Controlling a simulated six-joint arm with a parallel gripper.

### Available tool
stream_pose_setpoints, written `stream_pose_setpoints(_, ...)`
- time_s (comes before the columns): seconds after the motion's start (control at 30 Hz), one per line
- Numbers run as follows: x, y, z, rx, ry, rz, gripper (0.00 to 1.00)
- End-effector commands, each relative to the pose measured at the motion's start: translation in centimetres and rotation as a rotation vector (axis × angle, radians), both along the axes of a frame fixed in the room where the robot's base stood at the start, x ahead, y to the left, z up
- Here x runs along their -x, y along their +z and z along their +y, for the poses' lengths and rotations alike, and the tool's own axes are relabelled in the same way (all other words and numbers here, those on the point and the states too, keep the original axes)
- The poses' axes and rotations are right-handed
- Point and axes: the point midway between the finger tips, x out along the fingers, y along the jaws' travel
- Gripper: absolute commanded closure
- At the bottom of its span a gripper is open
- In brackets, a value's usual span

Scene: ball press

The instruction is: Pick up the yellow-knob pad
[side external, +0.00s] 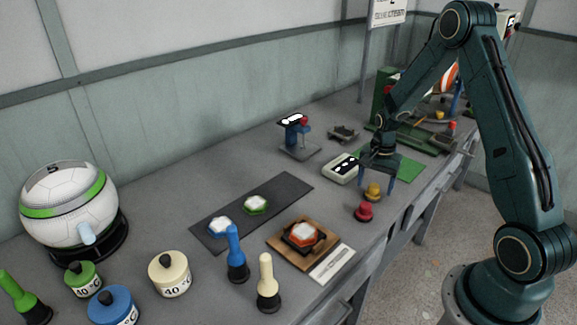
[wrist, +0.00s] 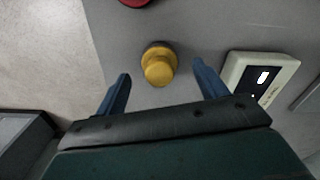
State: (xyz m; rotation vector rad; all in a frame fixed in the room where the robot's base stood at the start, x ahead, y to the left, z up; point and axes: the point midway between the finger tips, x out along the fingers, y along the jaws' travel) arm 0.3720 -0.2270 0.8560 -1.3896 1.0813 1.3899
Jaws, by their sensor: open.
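The yellow-knob pad (side external: 373,192) stands upright on the grey bench near its front edge in the side view. In the wrist view, the yellow-knob pad (wrist: 159,66) is ahead of my fingers, roughly centred between their lines, with its darker base showing behind the knob. My gripper (side external: 377,176) is open and empty, pointing down close behind the pad. In the wrist view my gripper (wrist: 160,88) shows two blue fingers spread wide, apart from the pad.
A red-knob pad (side external: 364,211) stands just nearer the camera than the yellow one. A pale box with a dark display (side external: 341,168) lies left of my gripper, and also shows in the wrist view (wrist: 258,76). A green mat (side external: 409,168) lies beyond.

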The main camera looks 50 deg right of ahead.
Motion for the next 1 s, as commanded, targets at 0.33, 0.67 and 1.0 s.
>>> stream_pose_setpoints(0.33, 0.0, -2.3, 0.0, 0.001, 0.001, 0.0, 0.29)
stream_pose_setpoints(0.67, 0.0, -2.3, 0.0, 0.001, 0.001, 0.0, 0.29)
stream_pose_setpoints(1.0, 0.0, -2.3, 0.0, 0.001, 0.001, 0.0, 0.72)
